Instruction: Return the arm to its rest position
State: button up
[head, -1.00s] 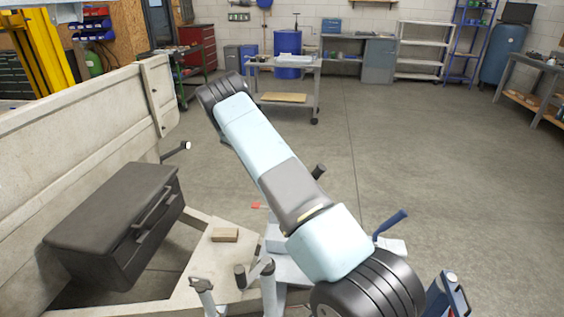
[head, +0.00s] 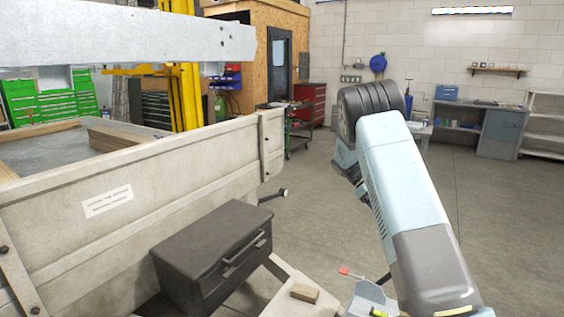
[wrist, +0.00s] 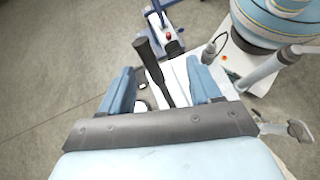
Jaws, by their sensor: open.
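My gripper (wrist: 161,92) shows in the wrist view, with its two blue fingers wide apart and nothing held between them. A black handle or lever (wrist: 149,62) lies beyond and between the fingers in that view; I cannot tell how far it is from them. In the head view my arm rises from the lower right, its pale blue and grey links leaning up and left to a dark ribbed joint. My gripper is not visible in the head view.
The trailer's beige side wall (head: 135,195) fills the left. A dark toolbox (head: 213,258) sits on the trailer's front frame, with a small wooden block (head: 304,293) beside it. A red tool cabinet (head: 310,104) stands at the back. Open concrete floor (head: 310,225) lies beyond the frame.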

jog(key=s+a+r+m+t+y, duration=0.2)
jog(key=s+r+t+y, duration=0.1)
jog(key=s+r, duration=0.6)
jog(key=s+a+r+m+t+y, duration=0.2)
jog(key=s+a+r+t, duration=0.15)
jog(key=s+r, duration=0.6)
jog(key=s+a+r+m+t+y, duration=0.1)
jog(key=s+a+m+t, duration=0.1)
jog(key=s, duration=0.8)
jog(key=s+a+r+m+t+y, duration=0.1)
jog(key=s+a+t, duration=0.3)
jog(key=s, duration=0.6)
jog(key=shift+r+m+t+y, duration=0.3)
jog(key=shift+r+m+t, duration=0.2)
jog(key=shift+m+t, duration=0.1)
